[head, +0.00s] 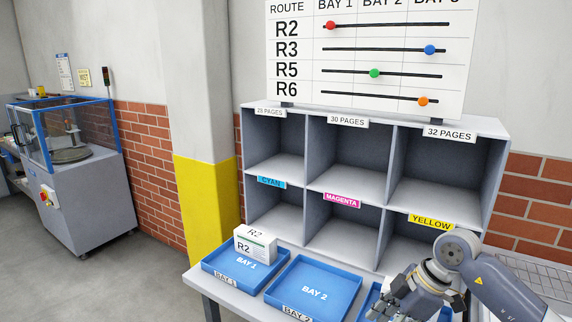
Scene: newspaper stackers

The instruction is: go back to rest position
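My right arm comes in from the right in the head view. Its gripper (390,303) is at the lower right, over the third blue tray (370,300), and hides most of that tray. Its fingers are bunched in view, and I cannot tell whether they are open or shut. I see nothing clearly held in it. My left gripper is not in view. A white newspaper stack marked R2 (256,243) sits at the back of the blue BAY 1 tray (222,270). The blue BAY 2 tray (312,290) is empty.
A grey shelf unit (380,215) with empty compartments stands behind the trays. A route board (370,60) with coloured markers is above it. A yellow and white pillar (205,190) is left of it. A machine (80,190) stands at the far left; open floor lies between.

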